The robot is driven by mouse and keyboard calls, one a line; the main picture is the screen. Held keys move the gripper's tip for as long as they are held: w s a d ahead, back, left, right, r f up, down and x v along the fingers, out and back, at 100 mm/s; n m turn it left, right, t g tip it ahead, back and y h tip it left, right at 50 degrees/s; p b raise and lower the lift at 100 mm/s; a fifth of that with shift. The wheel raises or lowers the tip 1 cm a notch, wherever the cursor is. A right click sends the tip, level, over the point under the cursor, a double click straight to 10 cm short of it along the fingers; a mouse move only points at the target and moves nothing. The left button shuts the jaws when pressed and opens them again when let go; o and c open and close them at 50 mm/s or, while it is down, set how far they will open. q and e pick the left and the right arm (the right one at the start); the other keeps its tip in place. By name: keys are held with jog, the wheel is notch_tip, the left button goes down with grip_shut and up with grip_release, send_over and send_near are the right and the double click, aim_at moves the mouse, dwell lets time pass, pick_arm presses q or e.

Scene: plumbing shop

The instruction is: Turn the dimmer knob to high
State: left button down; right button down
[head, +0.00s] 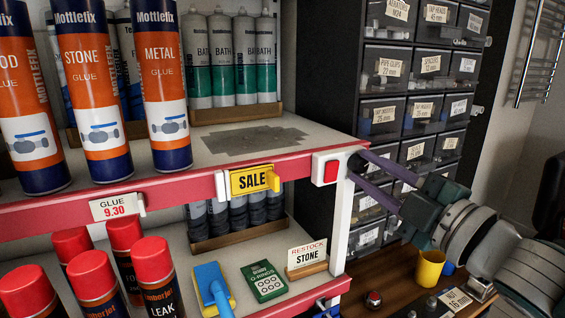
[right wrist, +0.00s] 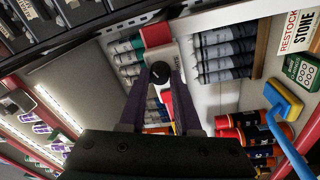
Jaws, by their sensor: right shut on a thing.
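The dimmer knob (right wrist: 160,73) is a small, round, black knob in the right wrist view, on the end of the shelf near the white post. My right gripper (head: 357,167) comes in from the right in the head view, at the shelf's front right corner. Its two purple fingers also show in the right wrist view (right wrist: 160,76), one on each side of the knob, shut on it. In the head view the fingers and the shelf corner mostly hide the knob. I cannot make out any pointer or marks on it. My left gripper is in neither view.
A white box with a red button (head: 331,170) sits on the shelf's front edge beside my fingers. A yellow SALE tag (head: 252,181) hangs left of it. Glue tubes (head: 163,85) stand on the upper shelf. Behind my arm are a drawer cabinet (head: 420,62) and a yellow cup (head: 430,268).

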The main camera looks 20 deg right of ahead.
jog(key=m+h+p, duration=0.1)
jog(key=m+p, duration=0.1)
jog(key=m, duration=0.5)
jog(key=shift+a+r, duration=0.1)
jog(key=shift+r, duration=0.05)
jog(key=m+h+p, duration=0.1)
jog(key=m+p, duration=0.1)
jog(key=m, duration=0.4)
jog(key=m+h+p, duration=0.1)
jog(key=m+p, duration=0.1)
jog(key=m, duration=0.4)
jog(key=shift+a, duration=0.1)
jog(key=m+p, duration=0.1)
jog(key=m, duration=0.3)
jog(key=shift+r+g, duration=0.1)
jog(key=shift+g, duration=0.3)
jog(key=shift+m, duration=0.9)
jog(key=c, duration=0.6)
grip_release()
